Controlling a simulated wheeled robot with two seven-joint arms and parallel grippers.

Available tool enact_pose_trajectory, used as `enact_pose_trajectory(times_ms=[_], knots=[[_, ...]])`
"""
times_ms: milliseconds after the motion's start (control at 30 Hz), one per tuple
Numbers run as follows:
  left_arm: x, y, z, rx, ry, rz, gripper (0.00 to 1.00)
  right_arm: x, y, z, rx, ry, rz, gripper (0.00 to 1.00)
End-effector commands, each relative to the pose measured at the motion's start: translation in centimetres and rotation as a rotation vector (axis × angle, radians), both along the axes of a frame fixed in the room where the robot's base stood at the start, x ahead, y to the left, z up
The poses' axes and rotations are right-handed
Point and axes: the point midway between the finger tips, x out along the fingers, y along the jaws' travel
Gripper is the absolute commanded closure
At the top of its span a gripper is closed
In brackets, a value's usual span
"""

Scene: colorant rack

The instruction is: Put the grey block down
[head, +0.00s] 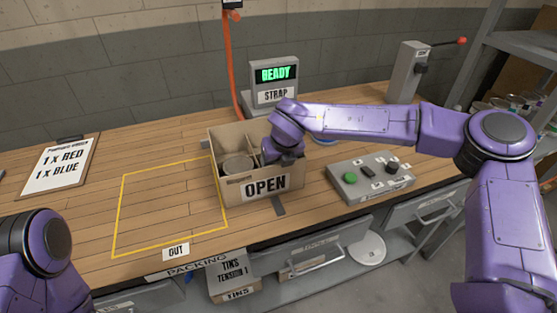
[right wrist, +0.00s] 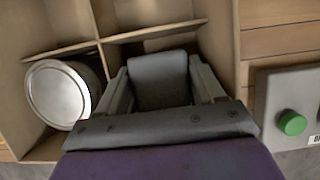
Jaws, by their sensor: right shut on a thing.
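The grey block (right wrist: 160,80) is between the two fingers of my right gripper (right wrist: 165,90) in the right wrist view. My right gripper is shut on it, over or inside a compartment of the cardboard box. How deep the block sits, and whether it touches the floor, I cannot tell. In the head view my right gripper (head: 288,157) reaches into the right side of the open box (head: 232,192), and the block is hidden there. A round tin (head: 238,165) stands in the box's left front compartment; it also shows in the right wrist view (right wrist: 58,93). My left gripper is not in view.
A control box with a green button (head: 350,178) stands right of the cardboard box. A yellow-outlined area (head: 170,205) on the left is empty. A READY display (head: 274,75) stands behind. An order board (head: 60,167) lies at left.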

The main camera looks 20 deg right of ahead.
Motion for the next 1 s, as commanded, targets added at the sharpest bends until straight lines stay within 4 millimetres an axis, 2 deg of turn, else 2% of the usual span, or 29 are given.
enact_pose_trajectory(times_ms=[33, 67, 367, 433, 533, 800, 1000], knots=[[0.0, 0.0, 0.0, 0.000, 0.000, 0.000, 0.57, -0.1, 0.0, -0.1, -0.001, 0.003, 0.001, 0.29], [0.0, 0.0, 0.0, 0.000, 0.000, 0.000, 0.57, -0.1, 0.0, -0.1, -0.001, 0.003, 0.001, 0.22], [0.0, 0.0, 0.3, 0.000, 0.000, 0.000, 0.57, 0.0, 0.0, 0.4, 0.000, 0.002, 0.001, 0.22], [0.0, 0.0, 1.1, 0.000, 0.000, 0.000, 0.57, 0.0, 0.0, 1.5, 0.001, 0.001, 0.001, 0.22], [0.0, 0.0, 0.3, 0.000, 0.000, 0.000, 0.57, -0.7, 0.0, 3.1, 0.000, -0.004, 0.001, 0.22], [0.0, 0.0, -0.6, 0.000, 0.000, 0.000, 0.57, -3.5, -0.1, 9.6, 0.000, -0.003, 0.001, 0.22], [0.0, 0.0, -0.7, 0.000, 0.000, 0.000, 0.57, -4.5, -0.2, 12.0, 0.000, 0.001, 0.000, 0.22]])
